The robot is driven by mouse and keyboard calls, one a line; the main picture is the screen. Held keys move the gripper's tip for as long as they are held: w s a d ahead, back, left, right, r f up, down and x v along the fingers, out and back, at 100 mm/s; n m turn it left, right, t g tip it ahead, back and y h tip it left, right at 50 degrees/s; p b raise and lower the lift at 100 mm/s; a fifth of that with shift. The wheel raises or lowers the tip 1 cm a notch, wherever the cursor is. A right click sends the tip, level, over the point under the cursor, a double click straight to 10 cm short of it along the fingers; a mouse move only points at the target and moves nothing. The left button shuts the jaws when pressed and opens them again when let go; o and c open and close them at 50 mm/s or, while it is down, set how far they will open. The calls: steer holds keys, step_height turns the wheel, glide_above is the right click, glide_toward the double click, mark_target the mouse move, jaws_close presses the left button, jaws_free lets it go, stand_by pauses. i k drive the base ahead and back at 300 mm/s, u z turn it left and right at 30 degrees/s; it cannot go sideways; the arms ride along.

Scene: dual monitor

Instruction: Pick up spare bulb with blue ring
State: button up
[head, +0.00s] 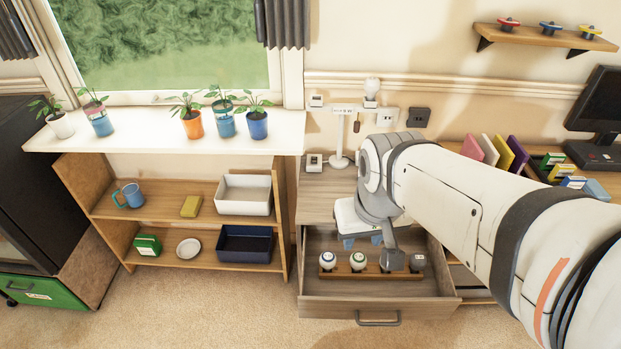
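The open drawer (340,308) holds a wooden rack (340,274) with a row of small white bulbs. The leftmost bulb (327,260) has a ring that looks dark blue. The bulb to its right (358,261) has a green ring. The bulb at the right end (417,262) has a dark ring of unclear colour. My wrist covers part of the rack between these last two. My gripper (362,243) is above the back of the drawer, behind the bulbs. Its two blue fingertips are apart, with nothing visible between them.
A white lamp (339,135) stands on the desk top behind the drawer. A shelf with a white bin (244,194) and a navy bin (244,244) stands to the left. The drawer front and handle (378,320) stick out over the carpet. Upright books (495,152) stand at the right.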

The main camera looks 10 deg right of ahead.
mark_target(327, 259)
steer(key=z, duration=0.15)
steer(key=k, duration=0.45)
steer(key=u, duration=0.95)
steer(key=i, duration=0.75)
steer(key=z, duration=1.15)
